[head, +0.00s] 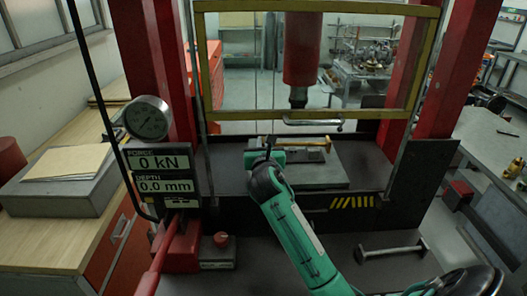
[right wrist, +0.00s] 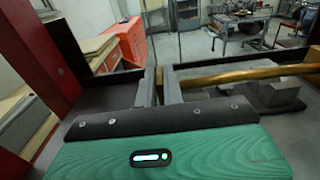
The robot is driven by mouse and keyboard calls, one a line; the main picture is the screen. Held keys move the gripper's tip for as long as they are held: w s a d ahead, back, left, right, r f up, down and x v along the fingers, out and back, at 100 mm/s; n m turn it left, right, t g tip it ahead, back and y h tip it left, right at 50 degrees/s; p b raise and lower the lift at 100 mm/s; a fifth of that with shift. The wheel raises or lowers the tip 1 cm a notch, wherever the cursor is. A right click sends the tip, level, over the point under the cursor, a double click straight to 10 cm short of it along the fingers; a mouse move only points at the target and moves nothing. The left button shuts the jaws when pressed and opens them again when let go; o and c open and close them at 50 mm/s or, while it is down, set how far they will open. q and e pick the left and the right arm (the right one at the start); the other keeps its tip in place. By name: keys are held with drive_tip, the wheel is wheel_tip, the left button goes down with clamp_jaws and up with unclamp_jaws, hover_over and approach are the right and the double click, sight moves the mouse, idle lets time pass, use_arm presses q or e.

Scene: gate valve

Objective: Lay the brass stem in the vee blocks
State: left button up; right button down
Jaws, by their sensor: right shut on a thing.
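The brass stem (right wrist: 240,74) runs out to the right from my right gripper (right wrist: 160,88) in the right wrist view. The two fingers are shut on its left end. In the head view, the stem (head: 306,142) shows as a yellow bar lying crosswise above the press bed, beside my right gripper (head: 268,146). A grey block (right wrist: 283,95), which looks like a vee block, stands under the stem's right part. I cannot tell whether the stem touches it. Any block near the gripper is hidden. My left gripper is not in view.
The red press ram (head: 302,50) hangs above, behind a yellow guard frame (head: 205,65). The display (head: 160,172) reads 0 kN and 0.0 mm. A grey metal bar with wide ends (head: 392,250) lies at front right. A red lever (head: 160,258) stands at left.

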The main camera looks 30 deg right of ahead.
drive_tip(key=shift+b+x, duration=0.6)
drive_tip(key=shift+x, duration=0.45)
drive_tip(key=shift+f, duration=0.9)
drive_tip(key=shift+f, duration=0.25)
drive_tip(key=c, duration=1.5)
unclamp_jaws()
drive_tip(key=shift+o, duration=0.2)
drive_tip(key=shift+f, duration=0.15)
drive_tip(key=shift+a, duration=0.1)
